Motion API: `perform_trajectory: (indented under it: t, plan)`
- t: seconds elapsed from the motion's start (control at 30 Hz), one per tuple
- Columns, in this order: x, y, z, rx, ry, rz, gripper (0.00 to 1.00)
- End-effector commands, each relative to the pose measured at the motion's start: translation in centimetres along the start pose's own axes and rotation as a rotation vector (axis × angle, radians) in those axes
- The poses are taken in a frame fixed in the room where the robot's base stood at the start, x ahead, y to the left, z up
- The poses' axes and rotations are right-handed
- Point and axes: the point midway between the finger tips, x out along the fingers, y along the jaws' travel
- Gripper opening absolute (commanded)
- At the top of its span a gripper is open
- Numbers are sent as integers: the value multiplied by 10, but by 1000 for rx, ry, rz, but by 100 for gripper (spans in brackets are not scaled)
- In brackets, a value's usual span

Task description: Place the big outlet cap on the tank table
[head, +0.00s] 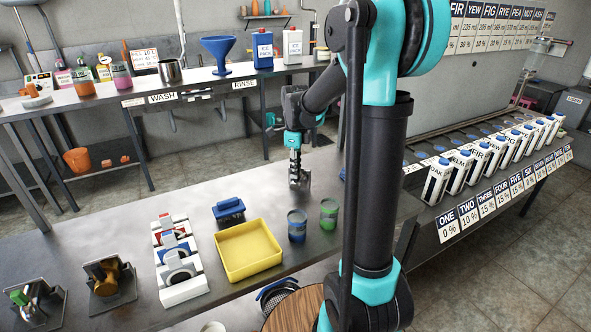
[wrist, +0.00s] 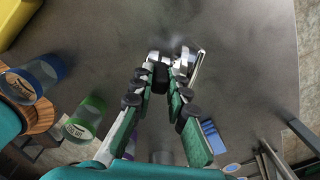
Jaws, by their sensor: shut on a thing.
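My gripper (head: 299,184) points down over the far part of the dark steel table (head: 215,185) in the head view. In the wrist view my gripper (wrist: 174,70) is shut on a small grey metal piece (wrist: 184,57), which seems to be the big outlet cap. A thin bar shows at its right side. The fingers hide much of the piece. It is close to the tabletop, but I cannot tell whether it touches. No sign in view names this table as the tank table.
A yellow tray (head: 248,250), a blue-topped brush-like item (head: 229,210), a blue jar (head: 297,226) and a green jar (head: 329,213) stand nearer. White bottles (head: 437,182) line the right-hand rack. The tabletop left of my gripper is clear.

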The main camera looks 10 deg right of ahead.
Motion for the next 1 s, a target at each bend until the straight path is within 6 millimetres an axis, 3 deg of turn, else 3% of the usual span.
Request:
perform_trajectory:
  t: [0.3, 0.33, 0.5, 0.83, 1.0]
  plan:
    - [2, 0, 0, 0, 0, 0, 0]
    - [3, 0, 0, 0, 0, 0, 17]
    - [2, 0, 0, 0, 0, 0, 35]
    - [-1, 0, 0, 0, 0, 0, 35]
    - [-20, 0, 0, 0, 0, 0, 35]
